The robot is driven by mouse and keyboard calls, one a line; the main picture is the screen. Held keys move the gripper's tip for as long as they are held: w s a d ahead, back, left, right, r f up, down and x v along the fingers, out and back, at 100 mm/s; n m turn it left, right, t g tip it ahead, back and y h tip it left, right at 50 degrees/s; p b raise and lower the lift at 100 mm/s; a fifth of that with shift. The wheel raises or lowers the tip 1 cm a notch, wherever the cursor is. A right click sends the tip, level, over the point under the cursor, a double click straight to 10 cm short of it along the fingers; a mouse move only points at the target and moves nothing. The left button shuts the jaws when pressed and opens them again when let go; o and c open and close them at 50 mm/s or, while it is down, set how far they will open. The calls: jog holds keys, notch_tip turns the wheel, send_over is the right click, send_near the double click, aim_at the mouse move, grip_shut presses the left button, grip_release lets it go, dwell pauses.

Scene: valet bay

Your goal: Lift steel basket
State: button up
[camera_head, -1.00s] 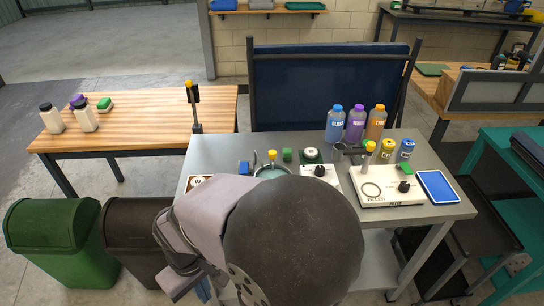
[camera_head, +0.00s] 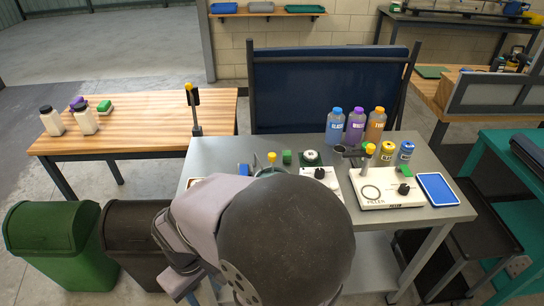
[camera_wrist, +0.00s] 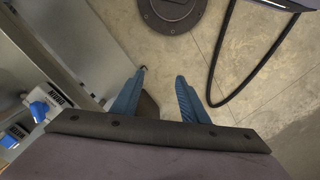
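I cannot clearly make out a steel basket in either view. In the head view, a round vessel (camera_head: 268,172) with a yellow-topped part sits on the metal bench (camera_head: 440,212), partly hidden behind my arm; I cannot tell whether the basket is in it. In the wrist view my gripper (camera_wrist: 158,88) has its two blue fingers apart with nothing between them. It points down at bare floor beside a metal frame. In the head view my arm hides most of the gripper.
The bench also holds a white filler station (camera_head: 386,190), a blue tablet (camera_head: 437,189) and several bottles at the back. Green (camera_head: 58,243) and brown (camera_head: 145,243) bins stand left. In the wrist view, a round dark base (camera_wrist: 170,10) and a black cable (camera_wrist: 218,75) lie beyond the fingers.

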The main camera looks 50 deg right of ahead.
jog(key=w+d+r+n+g+h+p, duration=0.1)
jog(key=w+d+n+h, duration=0.3)
jog(key=d, duration=0.6)
jog(key=w+d+r+n+h, duration=0.1)
jog(key=w+d+n+h, duration=0.3)
jog(key=d, duration=0.6)
jog(key=n+t+h, duration=0.1)
jog(key=n+h, duration=0.4)
jog(key=n, duration=0.4)
send_near(272, 155)
jog(key=x, duration=0.3)
jog(key=shift+p+x, duration=1.3)
jog(key=shift+x, duration=2.35)
jog(key=shift+w, duration=0.1)
